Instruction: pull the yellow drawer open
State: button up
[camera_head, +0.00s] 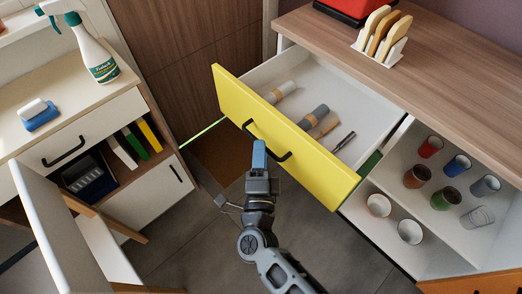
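The yellow drawer (300,140) stands pulled well out from under the wooden worktop, and its white inside shows. A black bar handle (281,156) is on its yellow front. My gripper (259,148) has its blue fingertips at the middle of this handle and covers part of it. The fingers show as one blue block, so I cannot tell whether they are shut on the handle or only beside it. Several utensils lie in the drawer, among them one with a grey head (315,117) and a dark-handled one (343,142).
An open compartment with several cups (417,176) is right of the drawer. A white cabinet (100,130) with a spray bottle (94,50) stands at left, and a pale panel (52,225) juts out at lower left. Grey floor (190,245) lies clear around my arm.

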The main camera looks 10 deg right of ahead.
jog(key=s+a, duration=0.1)
jog(key=s, duration=0.6)
jog(key=shift+f+b, duration=0.35)
jog(key=shift+f, duration=0.1)
jog(key=s+d+r+n+g+y, duration=0.1)
jog(key=s+d+r+n, duration=0.4)
jog(key=s, duration=0.4)
jog(key=s+d+r+n+g+y, duration=0.1)
jog(key=s+d+r+n+g, duration=0.1)
jog(key=s+d+r+n, duration=0.4)
jog(key=s+d+r+n+g, duration=0.1)
jog(key=s+d+r+n, duration=0.5)
jog(key=s, duration=0.8)
jog(key=shift+d+n+g+y, duration=0.3)
jog(key=shift+d+n+y, duration=0.1)
jog(key=shift+d+n, duration=0.15)
